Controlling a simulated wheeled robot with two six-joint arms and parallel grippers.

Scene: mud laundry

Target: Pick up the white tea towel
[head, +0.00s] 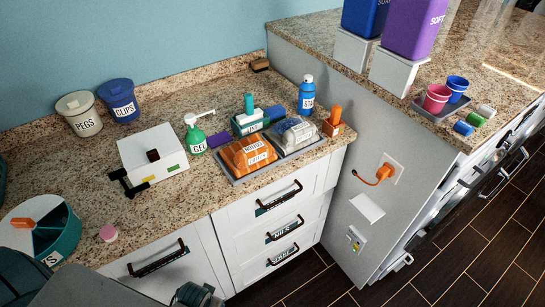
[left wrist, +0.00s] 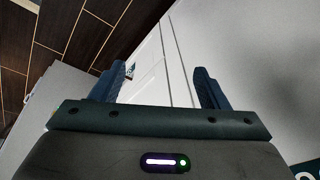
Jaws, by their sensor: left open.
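I cannot pick out a white tea towel for certain. A grey-white, labelled soft bundle (head: 296,130) lies in the right part of a grey tray on the counter. A white, flat square piece (head: 367,207) shows on the grey side panel below the outlet; I cannot tell what it is. My left gripper (left wrist: 160,88) is open, with nothing between its two dark fingers, facing white panels. In the head view a dark part of mine shows at the bottom edge, its fingers not clear. My right gripper is not in view.
An orange bundle (head: 247,155) lies beside the grey-white one. A green GEL pump bottle (head: 196,139), a blue bottle (head: 307,95), a white box (head: 153,152), and PEGS (head: 79,115) and CLIPS (head: 118,101) tubs stand on the counter. White drawers (head: 275,222) with dark handles are below.

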